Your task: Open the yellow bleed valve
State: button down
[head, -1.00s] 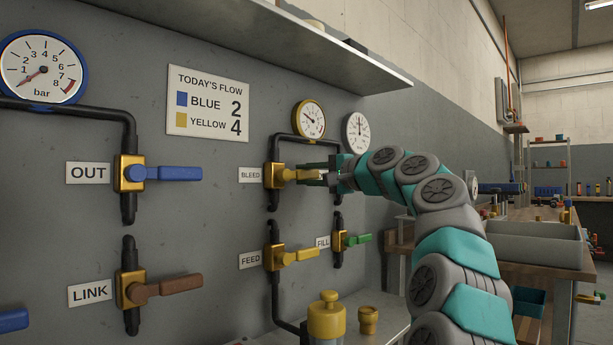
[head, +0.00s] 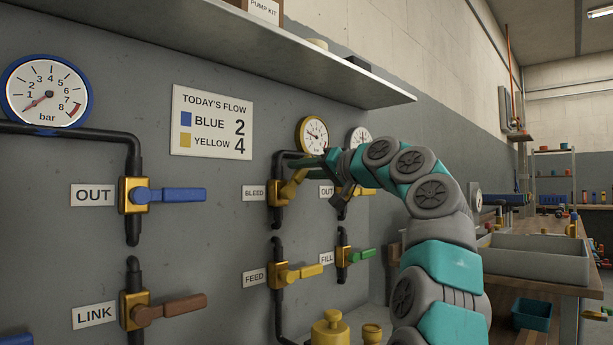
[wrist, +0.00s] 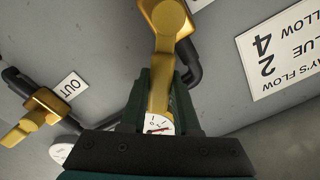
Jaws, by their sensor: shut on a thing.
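The yellow bleed valve (head: 276,203) is on the wall pipe beside the BLEED label (head: 255,193). Its yellow lever (head: 292,184) is tilted up to the right in the head view. My gripper (head: 312,168) is at the lever's outer part. In the wrist view the lever (wrist: 160,90) runs between the two dark green fingers of my gripper (wrist: 168,100), which are shut on it. The valve body also shows at the top of the wrist view (wrist: 165,22). My gripper partly hides the lever's end in the head view.
The yellow FEED valve (head: 278,272) is below, its lever sideways. A green-levered FILL valve (head: 343,255) and a yellow OUT valve (wrist: 40,105) are close by on the right. A shelf (head: 330,65) overhangs above. The yellow gauge (head: 313,134) is just above my gripper.

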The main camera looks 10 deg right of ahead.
jog(key=a+n, duration=0.1)
jog(key=n, duration=0.1)
jog(key=s+r+n, duration=0.1)
jog(key=shift+a+n, duration=0.35)
jog(key=shift+n, duration=0.05)
jog(key=shift+s+a+r+n+b, duration=0.1)
jog(key=shift+s+a+n, duration=0.2)
jog(key=shift+n, duration=0.35)
jog(key=shift+s+a+r+n+b, duration=0.15)
jog(key=shift+a+n, duration=0.2)
jog(key=shift+n, duration=0.35)
jog(key=shift+s+a+f+n+b, duration=0.1)
jog(key=shift+s+a+n, duration=0.2)
jog(key=shift+n, duration=0.35)
jog(key=c, duration=0.6)
grip_release()
jog(key=shift+c, duration=0.2)
jog(key=shift+r, duration=0.1)
jog(key=b+v, duration=0.1)
jog(key=v, duration=0.6)
jog(key=shift+s+d+b, duration=0.2)
jog(key=shift+s+b, duration=0.15)
jog(key=shift+b, duration=0.05)
